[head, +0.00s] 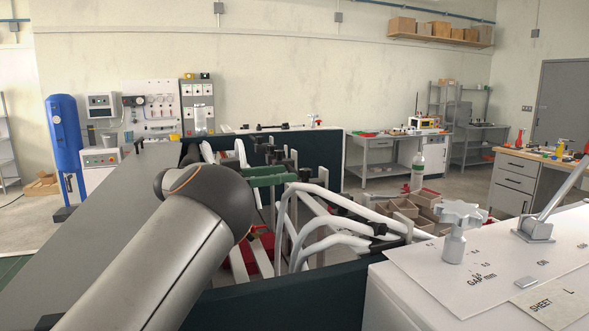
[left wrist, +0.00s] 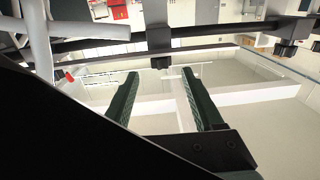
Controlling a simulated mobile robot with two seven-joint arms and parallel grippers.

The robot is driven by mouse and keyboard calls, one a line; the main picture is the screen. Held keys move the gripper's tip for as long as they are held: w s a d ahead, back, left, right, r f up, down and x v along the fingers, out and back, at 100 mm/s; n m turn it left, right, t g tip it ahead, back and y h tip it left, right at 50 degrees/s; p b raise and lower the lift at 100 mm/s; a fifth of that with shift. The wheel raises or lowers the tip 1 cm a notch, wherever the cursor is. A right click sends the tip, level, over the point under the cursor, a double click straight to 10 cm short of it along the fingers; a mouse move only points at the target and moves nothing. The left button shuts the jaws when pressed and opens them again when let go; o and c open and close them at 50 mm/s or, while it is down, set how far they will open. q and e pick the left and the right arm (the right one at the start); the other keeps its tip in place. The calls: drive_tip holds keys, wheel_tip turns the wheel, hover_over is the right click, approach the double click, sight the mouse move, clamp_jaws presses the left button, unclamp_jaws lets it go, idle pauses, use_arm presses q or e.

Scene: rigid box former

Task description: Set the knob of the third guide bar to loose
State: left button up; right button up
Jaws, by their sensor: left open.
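My left gripper (head: 296,176) reaches in over the machine from the left, its green fingers pointing right toward dark clamps and knobs (head: 305,173). In the left wrist view the green fingers (left wrist: 160,74) are open and apart, with nothing held between them. A black clamp block with a knob below it (left wrist: 160,62) appears just beyond the fingertips, centred between them, on a dark crossbar. Another dark knob (left wrist: 285,48) shows to its right. White curved guide bars (head: 335,240) stand in the machine. I cannot tell which is third, nor any knob's setting. My right gripper is not visible.
A dark green machine wall (head: 300,305) runs along the front. A white panel (head: 480,270) with a star-shaped grey knob (head: 461,215) and a lever (head: 535,230) stands at the right. Cardboard bins (head: 404,208) lie behind the guide bars.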

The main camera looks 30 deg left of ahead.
sight(305, 175)
use_arm(q)
drive_tip(key=shift+p+x, duration=0.45)
drive_tip(key=shift+x, duration=1.6)
drive_tip(key=shift+a, duration=0.1)
clamp_jaws()
